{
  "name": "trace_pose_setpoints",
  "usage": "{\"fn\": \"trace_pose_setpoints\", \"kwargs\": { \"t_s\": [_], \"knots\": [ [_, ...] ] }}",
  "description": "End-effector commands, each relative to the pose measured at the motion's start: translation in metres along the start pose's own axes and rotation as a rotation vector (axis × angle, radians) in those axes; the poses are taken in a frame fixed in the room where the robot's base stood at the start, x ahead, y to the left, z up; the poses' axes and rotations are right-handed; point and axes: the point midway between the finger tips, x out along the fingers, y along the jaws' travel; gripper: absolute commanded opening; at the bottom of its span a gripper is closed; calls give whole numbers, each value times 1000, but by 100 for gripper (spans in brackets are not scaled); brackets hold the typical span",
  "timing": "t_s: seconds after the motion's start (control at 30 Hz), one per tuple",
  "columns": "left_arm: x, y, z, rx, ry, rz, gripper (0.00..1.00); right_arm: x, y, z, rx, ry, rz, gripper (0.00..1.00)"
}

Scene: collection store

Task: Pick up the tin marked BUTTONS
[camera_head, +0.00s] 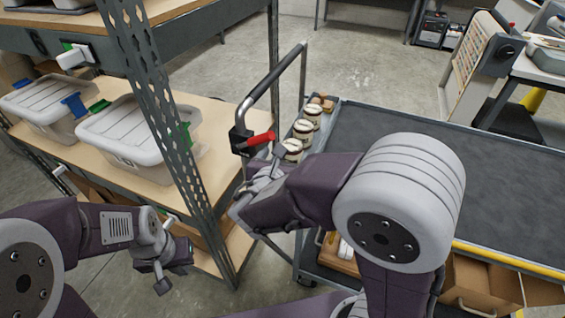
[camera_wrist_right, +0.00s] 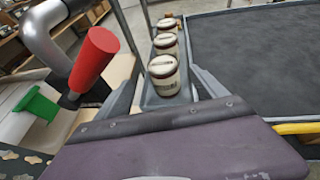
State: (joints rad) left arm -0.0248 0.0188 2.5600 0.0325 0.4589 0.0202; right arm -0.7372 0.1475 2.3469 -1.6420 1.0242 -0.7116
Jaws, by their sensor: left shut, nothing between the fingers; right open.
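Three small cream tins with dark-rimmed lids stand in a row in a narrow grey tray at the cart's left end: the near tin (camera_head: 293,147), the middle tin (camera_head: 303,128) and the far tin (camera_head: 312,112). The right wrist view also shows the near tin (camera_wrist_right: 163,72), middle tin (camera_wrist_right: 165,43) and far tin (camera_wrist_right: 167,23). Their markings are too small to read, so I cannot tell which says BUTTONS. My right gripper (camera_wrist_right: 165,92) is open, its fingers either side of the view of the near tin; contact is unclear. My left gripper (camera_head: 162,278) is shut and empty, low at left.
A red grip (camera_head: 257,139) on the cart's metal handle stands close left of my right gripper. A shelf post (camera_head: 165,120) and lidded bins (camera_head: 125,125) are at left. The cart's dark top (camera_head: 480,165) is clear. An open cardboard box (camera_head: 480,285) is below.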

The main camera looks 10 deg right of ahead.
Motion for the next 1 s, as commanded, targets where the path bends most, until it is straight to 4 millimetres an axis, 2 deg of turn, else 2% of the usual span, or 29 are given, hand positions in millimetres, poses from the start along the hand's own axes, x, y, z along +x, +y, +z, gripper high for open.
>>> {"fn": "trace_pose_setpoints", "kwargs": {
  "t_s": [0.2, 0.4, 0.63, 0.73, 0.93, 1.0],
  "knots": [
    [7, 0, 1, 0, 0, 0, 0, 33, -2, -1, 4, 4, -6, 81],
    [9, 0, 1, 0, 0, 0, 0, 42, -2, -1, 6, 4, -5, 81],
    [18, 0, 2, 0, 0, 0, 0, 82, -5, -5, 6, 5, -8, 81],
    [19, 0, 2, 0, 0, 0, 0, 89, -5, -4, 7, 5, -5, 81],
    [18, 0, 2, 0, 0, 0, 0, 90, -4, -3, 6, 5, -4, 81],
    [18, 0, 2, 0, 0, 0, 0, 90, -4, -3, 6, 5, -4, 62]
  ]
}}
